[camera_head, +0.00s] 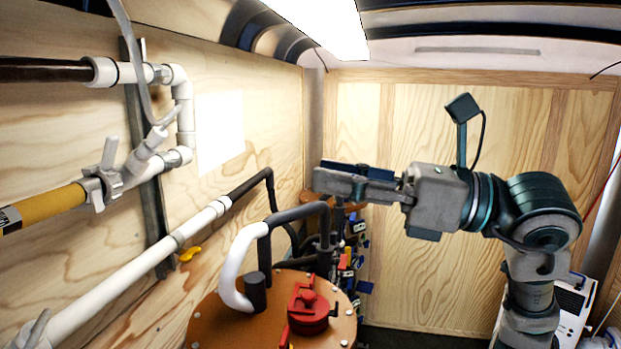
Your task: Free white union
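White pipe fittings run along the plywood wall on the left. One white collar (103,72) joins a dark pipe at the top left, with white elbows (184,85) beside it. Another white collar (222,204) sits where the long white pipe (120,275) meets a dark pipe. I cannot tell which fitting is the white union. My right gripper (318,182) is in mid-air, pointing left, in front of the back wall and apart from the wall fittings. Its fingers show side-on, so their gap cannot be judged, and I see nothing held. My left gripper is out of view.
A grey valve (103,185) joins a yellow pipe (45,207) to white fittings. Below stands an orange-brown drum lid (225,310) with a red cap (308,312) and a curved white pipe (236,265). A yellow handle (190,254) is on the wall. Open air lies between gripper and wall.

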